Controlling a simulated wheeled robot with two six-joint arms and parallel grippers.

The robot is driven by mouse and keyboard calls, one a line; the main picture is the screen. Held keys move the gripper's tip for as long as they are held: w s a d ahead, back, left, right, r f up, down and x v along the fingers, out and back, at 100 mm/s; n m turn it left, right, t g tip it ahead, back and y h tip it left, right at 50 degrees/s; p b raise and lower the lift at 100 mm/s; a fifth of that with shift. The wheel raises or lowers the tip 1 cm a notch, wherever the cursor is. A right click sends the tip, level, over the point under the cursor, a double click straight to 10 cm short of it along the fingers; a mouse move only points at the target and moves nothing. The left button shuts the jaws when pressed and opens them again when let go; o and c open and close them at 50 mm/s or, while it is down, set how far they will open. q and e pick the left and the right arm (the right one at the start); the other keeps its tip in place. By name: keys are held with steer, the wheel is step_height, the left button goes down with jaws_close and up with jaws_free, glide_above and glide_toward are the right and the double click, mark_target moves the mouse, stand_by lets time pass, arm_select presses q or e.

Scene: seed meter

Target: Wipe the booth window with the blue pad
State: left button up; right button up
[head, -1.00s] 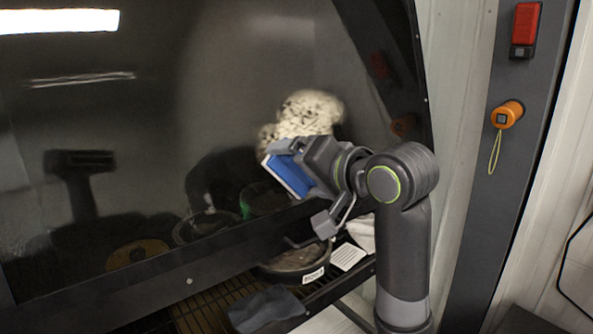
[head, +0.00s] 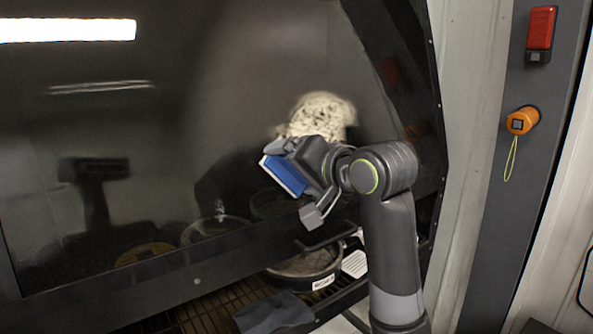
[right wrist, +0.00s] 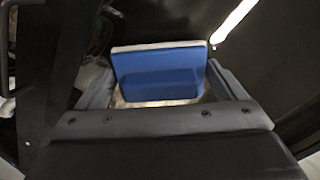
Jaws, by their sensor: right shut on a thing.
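The booth window (head: 170,130) is a dark, reflective pane across the left and middle of the head view. A pale, speckled smudge (head: 321,113) is on it, just above my right gripper. My right gripper (head: 303,166) is shut on the blue pad (head: 285,176), which has a white edge. The pad (right wrist: 158,74) also sits between the fingers in the right wrist view. It is in front of the window, below the smudge; I cannot tell whether it touches the glass. My left gripper is not in view.
Below the window, a round dark pan (head: 305,268) with a label stands on a rack, beside a dark grey cloth-like item (head: 272,313). A post on the right carries a red box (head: 541,28) and an orange knob (head: 521,121) with a looped cord.

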steer(key=shift+x, duration=0.95)
steer(key=shift+d, duration=0.1)
